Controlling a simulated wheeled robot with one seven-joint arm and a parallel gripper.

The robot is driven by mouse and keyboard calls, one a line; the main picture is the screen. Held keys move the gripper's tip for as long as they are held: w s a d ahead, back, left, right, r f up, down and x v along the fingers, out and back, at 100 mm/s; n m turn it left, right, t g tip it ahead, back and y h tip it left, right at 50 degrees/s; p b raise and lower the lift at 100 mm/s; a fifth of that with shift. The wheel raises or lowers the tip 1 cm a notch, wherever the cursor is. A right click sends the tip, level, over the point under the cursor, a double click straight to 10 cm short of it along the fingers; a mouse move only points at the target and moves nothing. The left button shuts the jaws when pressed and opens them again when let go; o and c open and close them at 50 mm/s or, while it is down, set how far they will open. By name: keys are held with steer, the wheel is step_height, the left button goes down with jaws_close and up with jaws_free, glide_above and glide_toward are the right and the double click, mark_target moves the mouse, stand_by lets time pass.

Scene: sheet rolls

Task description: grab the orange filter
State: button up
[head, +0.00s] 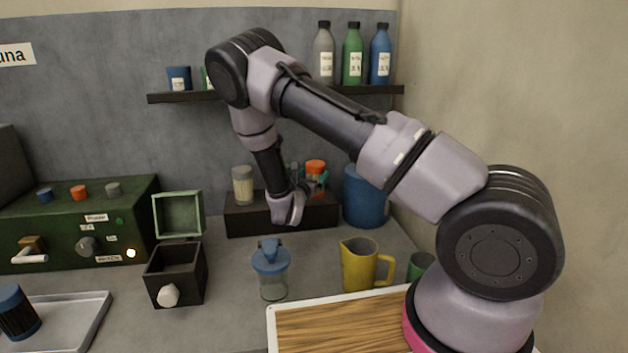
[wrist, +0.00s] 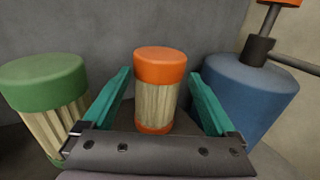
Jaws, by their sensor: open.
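The orange filter (wrist: 160,92) has orange caps and a pale pleated middle. It stands upright in the wrist view, between the two teal fingers of my gripper (wrist: 159,78). The fingers are open, with a visible gap on each side of the filter. In the head view the orange filter (head: 316,166) is at the back on a dark block, and my gripper (head: 308,186) is beside it, partly hidden by my wrist. How far the fingers reach along the filter is hard to tell.
A green-capped filter (wrist: 45,95) stands close left of my gripper, and a blue container (wrist: 248,98) close right. A pale filter (head: 243,186) shares the dark block (head: 250,219). A shelf with bottles (head: 353,55) is above; a blue-lidded jar (head: 271,272) and yellow jug (head: 360,266) stand in front.

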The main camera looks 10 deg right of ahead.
steer(key=x, duration=0.6)
steer(key=shift+w+d+r, duration=0.1)
steer(key=shift+w+r, duration=0.05)
steer(key=shift+w, duration=0.25)
steer(key=c, duration=1.4)
steer(key=shift+o, duration=0.2)
steer(key=shift+r, duration=0.1)
